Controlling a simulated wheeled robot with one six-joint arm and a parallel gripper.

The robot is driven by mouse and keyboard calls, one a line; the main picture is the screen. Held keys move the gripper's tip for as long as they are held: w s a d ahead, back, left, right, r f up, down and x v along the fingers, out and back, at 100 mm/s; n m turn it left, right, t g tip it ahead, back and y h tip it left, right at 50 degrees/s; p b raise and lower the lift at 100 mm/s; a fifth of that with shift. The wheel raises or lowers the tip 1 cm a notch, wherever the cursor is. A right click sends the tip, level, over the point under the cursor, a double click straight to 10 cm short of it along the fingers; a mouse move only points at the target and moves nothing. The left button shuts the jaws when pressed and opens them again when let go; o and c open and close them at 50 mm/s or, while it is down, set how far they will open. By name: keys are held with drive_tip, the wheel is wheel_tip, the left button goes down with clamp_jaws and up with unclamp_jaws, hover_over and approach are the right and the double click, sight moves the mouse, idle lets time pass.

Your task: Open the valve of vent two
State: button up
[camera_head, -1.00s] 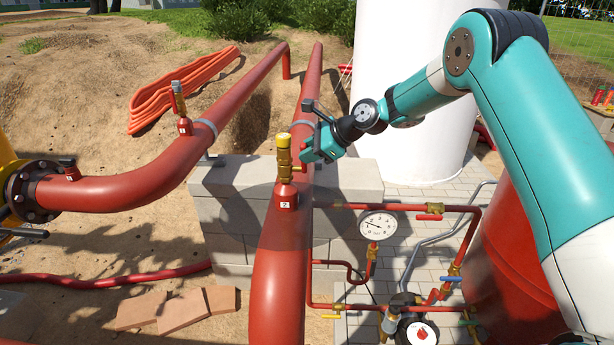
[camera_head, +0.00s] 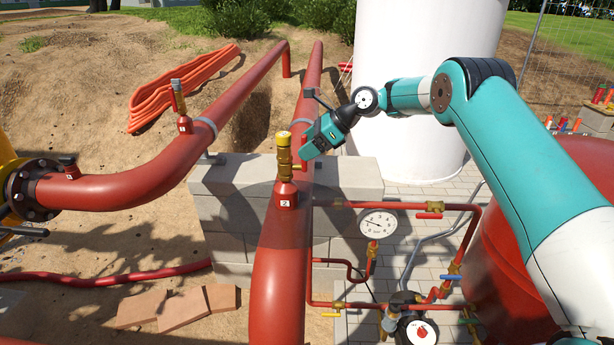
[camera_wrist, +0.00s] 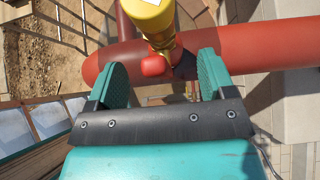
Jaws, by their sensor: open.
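Vent two, a red fitting marked 2 (camera_head: 286,194) with a yellow-brass top (camera_head: 284,150), stands upright on the middle red pipe. My gripper (camera_head: 304,157) is just to the right of the brass part, pointing down and left at it. In the wrist view, my gripper (camera_wrist: 162,62) is open, with two green fingers spread. The yellow top (camera_wrist: 152,14) and the red valve handle's end (camera_wrist: 153,66) show between them, with the handle not gripped. I cannot tell how deep the handle lies between the fingers. The handle is hidden in the head view.
Vent one (camera_head: 182,110) stands on the left red pipe. A concrete block wall (camera_head: 345,180) lies below my gripper. A pressure gauge (camera_head: 378,224) and thin red pipes are lower right. A white tank (camera_head: 425,90) stands behind my arm.

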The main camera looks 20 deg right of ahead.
drive_tip(key=shift+r, duration=0.1)
drive_tip(key=v, duration=0.7)
drive_tip(key=v, duration=0.7)
drive_tip(key=s+a+f+n+g+h+b, duration=0.15)
drive_tip(key=s+a+f+n+b, duration=0.25)
drive_tip(key=s+a+n+b, duration=0.85)
drive_tip(key=s+f+n+h+b, duration=0.1)
drive_tip(key=s+f+n, duration=0.4)
drive_tip(key=s, duration=0.5)
drive_tip(key=s+a+f+n+g+h+b, duration=0.1)
drive_tip(key=s+f+n+b, duration=0.2)
drive_tip(key=s, duration=0.6)
drive_tip(key=s+f+n+h+b, duration=0.1)
drive_tip(key=s+f+n+b, duration=0.2)
drive_tip(key=s+f+n, duration=0.4)
drive_tip(key=s+n, duration=0.1)
drive_tip(key=s, duration=0.2)
drive_tip(key=shift+s+a+f+g+h, duration=0.25)
drive_tip(key=shift+s+g+h, duration=0.1)
drive_tip(key=shift+s, duration=0.05)
